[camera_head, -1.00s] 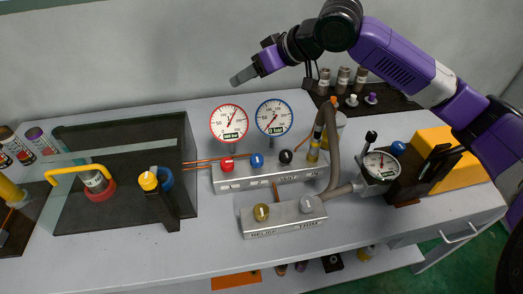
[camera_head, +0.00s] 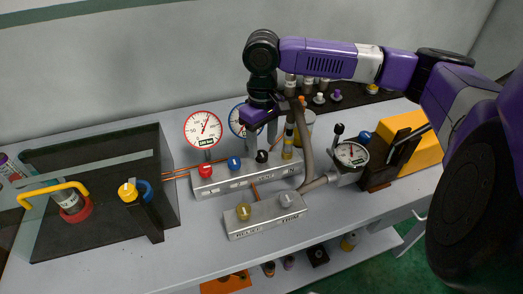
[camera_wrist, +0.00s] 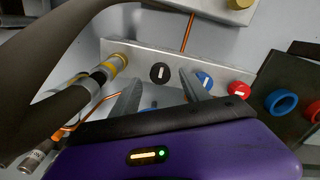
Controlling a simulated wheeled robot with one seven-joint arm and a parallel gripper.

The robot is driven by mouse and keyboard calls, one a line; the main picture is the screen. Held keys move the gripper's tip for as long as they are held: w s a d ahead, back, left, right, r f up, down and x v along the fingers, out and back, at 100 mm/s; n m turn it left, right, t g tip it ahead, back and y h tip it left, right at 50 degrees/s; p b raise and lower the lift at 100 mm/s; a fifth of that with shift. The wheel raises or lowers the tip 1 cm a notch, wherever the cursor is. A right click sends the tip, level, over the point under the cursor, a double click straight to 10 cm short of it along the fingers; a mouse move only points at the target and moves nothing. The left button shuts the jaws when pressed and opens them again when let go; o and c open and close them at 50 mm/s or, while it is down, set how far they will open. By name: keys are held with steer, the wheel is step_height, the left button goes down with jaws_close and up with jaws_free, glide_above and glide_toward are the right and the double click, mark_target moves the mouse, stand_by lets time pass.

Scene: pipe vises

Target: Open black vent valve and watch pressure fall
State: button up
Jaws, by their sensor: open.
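The black vent valve knob (camera_head: 262,156) sits on the right part of the upper silver manifold block (camera_head: 222,181), beside a blue knob (camera_head: 234,163) and a red knob (camera_head: 205,170). In the wrist view the black knob (camera_wrist: 160,73) shows a white bar and lies just beyond the fingertips. My gripper (camera_head: 262,138) points down above it, open, with nothing between its fingers (camera_wrist: 160,88). The red-rimmed gauge (camera_head: 203,130) is in clear view with its digital readout. The blue-rimmed gauge (camera_head: 238,121) is partly hidden by my gripper.
A grey hose (camera_head: 305,135) and a yellow-banded cylinder (camera_head: 288,136) stand close right of my gripper. A lower block (camera_head: 263,218) with a brass knob (camera_head: 243,211) and grey knob sits in front. A dial gauge (camera_head: 351,154) is further right. The front bench strip is clear.

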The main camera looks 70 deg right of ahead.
mark_target(262, 154)
steer(key=shift+f, duration=1.75)
jaws_close()
